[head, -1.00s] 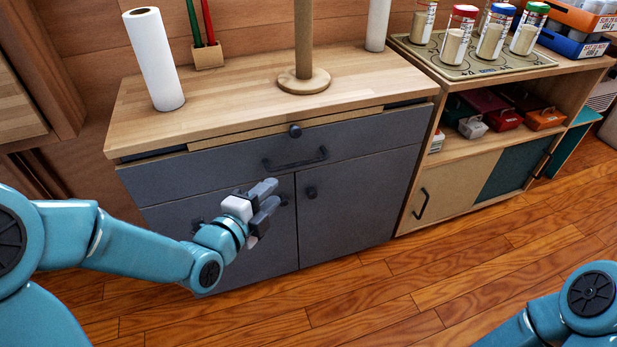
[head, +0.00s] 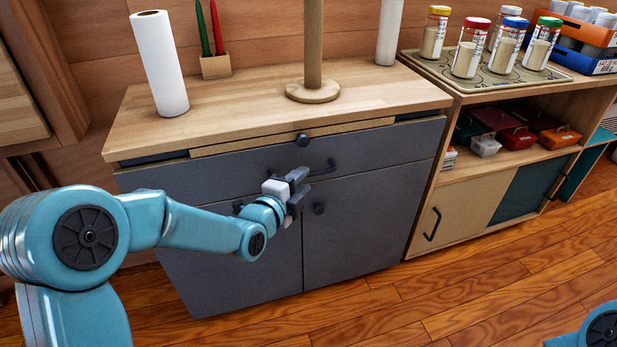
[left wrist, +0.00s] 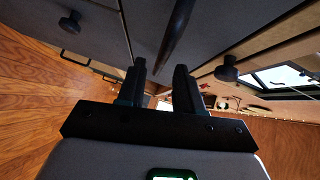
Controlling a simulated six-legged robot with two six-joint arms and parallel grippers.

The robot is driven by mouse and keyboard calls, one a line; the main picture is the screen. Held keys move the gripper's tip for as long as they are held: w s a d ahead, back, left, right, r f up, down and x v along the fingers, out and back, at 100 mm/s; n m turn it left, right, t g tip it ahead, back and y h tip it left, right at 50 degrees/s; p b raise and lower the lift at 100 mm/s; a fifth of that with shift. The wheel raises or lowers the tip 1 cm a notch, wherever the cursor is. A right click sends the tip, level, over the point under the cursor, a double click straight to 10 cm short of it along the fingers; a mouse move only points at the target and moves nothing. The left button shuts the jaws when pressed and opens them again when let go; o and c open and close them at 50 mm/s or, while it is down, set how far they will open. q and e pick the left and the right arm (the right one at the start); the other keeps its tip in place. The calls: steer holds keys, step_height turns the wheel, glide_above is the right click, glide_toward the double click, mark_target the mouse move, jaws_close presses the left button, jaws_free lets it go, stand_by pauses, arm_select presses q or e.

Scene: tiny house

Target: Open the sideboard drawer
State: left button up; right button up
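The grey sideboard (head: 370,220) stands ahead of me. Its wide drawer front (head: 210,174) looks in line with the doors below. A dark bar handle (head: 322,167) is at the middle of this front; it also shows in the left wrist view (left wrist: 178,35). My left gripper (head: 299,190) is just in front of the drawer, at the left end of the handle and partly covering it. In the left wrist view its two fingers (left wrist: 160,80) are apart with nothing clearly held, and the bar is just beyond their tips. My right gripper is out of view.
A round knob (head: 302,140) sits on a pale wooden strip above the drawer; door knobs (head: 318,208) are below. A paper roll (head: 160,65), a candle holder (head: 215,67) and a wooden stand (head: 312,90) are on top. A shelf unit (head: 470,185) adjoins at right. Floor in front is clear.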

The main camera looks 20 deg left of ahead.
mark_target(309, 175)
arm_select(q)
steer(key=x, duration=0.4)
jaws_close()
steer(key=shift+d, duration=0.1)
